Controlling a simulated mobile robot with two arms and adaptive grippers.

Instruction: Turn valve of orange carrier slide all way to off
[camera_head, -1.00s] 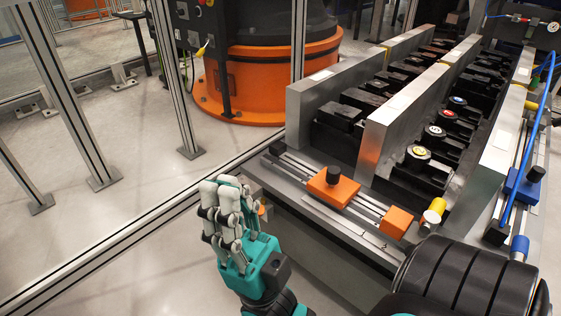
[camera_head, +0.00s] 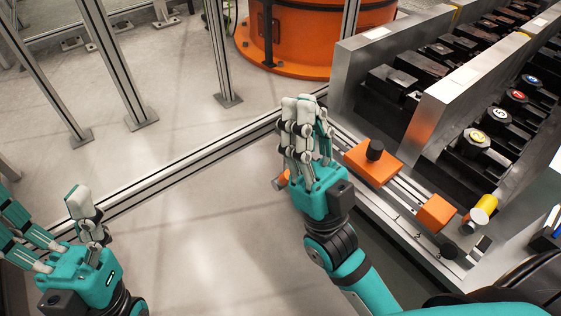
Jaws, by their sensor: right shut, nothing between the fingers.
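An orange carrier block (camera_head: 373,163) with a black knob (camera_head: 375,149) sits on the rails at the near end of the metal bench. A second orange block (camera_head: 436,213) lies further right on the rails, beside a yellow cylinder (camera_head: 484,209). My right gripper (camera_head: 306,108) is shut and empty, pointing up in the picture, left of the carrier block and apart from it. A small orange knob-like part (camera_head: 281,180) shows at the left of this hand, partly hidden by it. I cannot tell which part is the valve. My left gripper (camera_head: 52,212) is open and empty at the lower left.
Metal fixture walls (camera_head: 470,85) with black clamps between them stand right of and behind the rails. A low fence rail (camera_head: 200,162) and upright posts (camera_head: 112,60) run on the left. A large orange machine base (camera_head: 300,50) stands at the back.

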